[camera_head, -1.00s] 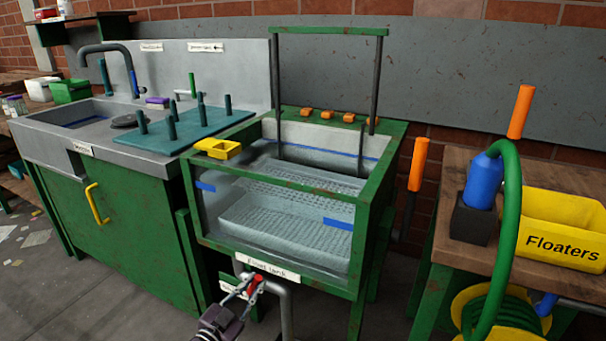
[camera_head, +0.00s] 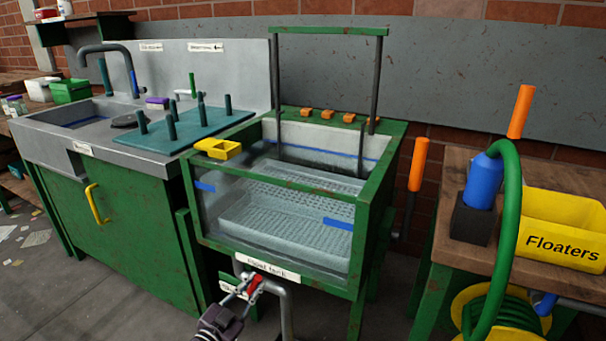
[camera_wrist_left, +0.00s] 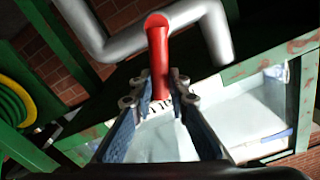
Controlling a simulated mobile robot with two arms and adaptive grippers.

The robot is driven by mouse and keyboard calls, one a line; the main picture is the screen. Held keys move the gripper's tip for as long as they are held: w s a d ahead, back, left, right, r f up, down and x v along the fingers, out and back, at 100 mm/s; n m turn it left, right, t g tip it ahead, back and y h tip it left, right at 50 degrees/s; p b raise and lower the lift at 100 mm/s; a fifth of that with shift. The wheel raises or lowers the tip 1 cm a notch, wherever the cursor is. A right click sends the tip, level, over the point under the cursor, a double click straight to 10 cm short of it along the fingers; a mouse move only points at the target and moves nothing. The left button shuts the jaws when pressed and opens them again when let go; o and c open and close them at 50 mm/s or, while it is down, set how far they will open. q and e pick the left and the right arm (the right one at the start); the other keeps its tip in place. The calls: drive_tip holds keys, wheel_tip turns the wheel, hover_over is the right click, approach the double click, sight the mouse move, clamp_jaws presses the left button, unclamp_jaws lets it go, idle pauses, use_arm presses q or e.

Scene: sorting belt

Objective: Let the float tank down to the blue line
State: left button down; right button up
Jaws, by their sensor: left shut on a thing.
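The float tank (camera_head: 374,215) is a green-framed glass tank with clear water and a mesh basket (camera_head: 285,222) inside. Blue line marks (camera_head: 338,223) show on its front glass and a blue line (camera_head: 371,158) on its back wall. The exact water surface is hard to tell. Below the tank, a red valve handle (camera_head: 254,285) sits by the grey drain pipe (camera_head: 287,312). My left gripper (camera_head: 238,292) is shut on the red handle, which stands between its fingers in the left wrist view (camera_wrist_left: 158,50). My right gripper is not in view.
A sink unit (camera_head: 110,215) with a teal peg board (camera_head: 190,130) stands left of the tank. A yellow holder (camera_head: 218,149) sits on the tank's rim.

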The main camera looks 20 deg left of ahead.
use_arm(q)
drive_tip(key=shift+s+a+f, duration=0.1)
drive_tip(key=shift+f, duration=0.3)
drive_tip(key=shift+a+r+n+p, duration=0.25)
drive_tip(key=shift+a+n+p, duration=0.15)
drive_tip(key=shift+n, duration=0.2)
drive_tip(key=shift+a+n, duration=0.4)
drive_tip(key=shift+n, duration=0.5)
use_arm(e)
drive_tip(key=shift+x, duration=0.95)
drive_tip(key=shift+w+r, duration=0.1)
use_arm(q)
drive_tip(key=shift+a+r+n+p, duration=0.1)
drive_tip(key=shift+a+n+p, duration=0.4)
drive_tip(key=shift+n, duration=0.6)
drive_tip(key=c, duration=1.6)
unclamp_jaws()
drive_tip(key=shift+a+r, duration=0.1)
drive_tip(key=shift+a, duration=0.05)
drive_tip(key=shift+r, duration=0.1)
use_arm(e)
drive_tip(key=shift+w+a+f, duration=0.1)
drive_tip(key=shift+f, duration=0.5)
